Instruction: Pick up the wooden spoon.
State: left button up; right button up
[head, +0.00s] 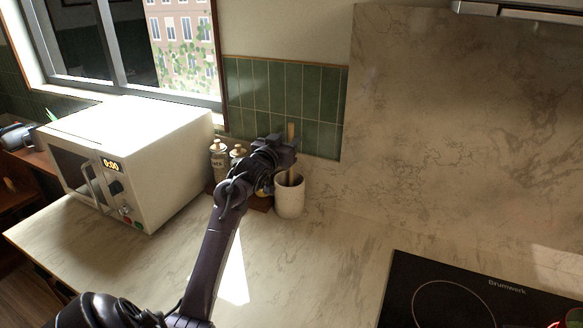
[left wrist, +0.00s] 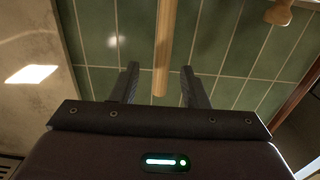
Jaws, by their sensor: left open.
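The wooden spoon (head: 291,131) stands upright in a white crock (head: 290,198) near the tiled wall, with its light handle rising above the rim. My left gripper (head: 289,148) is at the handle, above the crock, and hides part of it. In the left wrist view the spoon handle (left wrist: 162,48) shows between the two open fingers of my left gripper (left wrist: 161,86), with a gap on each side. The lower end of the spoon is hidden inside the crock. My right gripper is not in view.
Two jars (head: 219,158) with light lids stand left of the crock, partly behind my gripper. A white microwave (head: 150,165) stands further left under the window. A black cooktop (head: 465,295) lies at the front right. The marble counter (head: 320,255) between is clear.

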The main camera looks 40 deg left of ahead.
aim_at(290, 136)
pick_arm(q)
jog(key=p+x, duration=0.1)
jog(key=x, duration=0.2)
jog(key=shift+w+a, duration=0.15)
grip_shut()
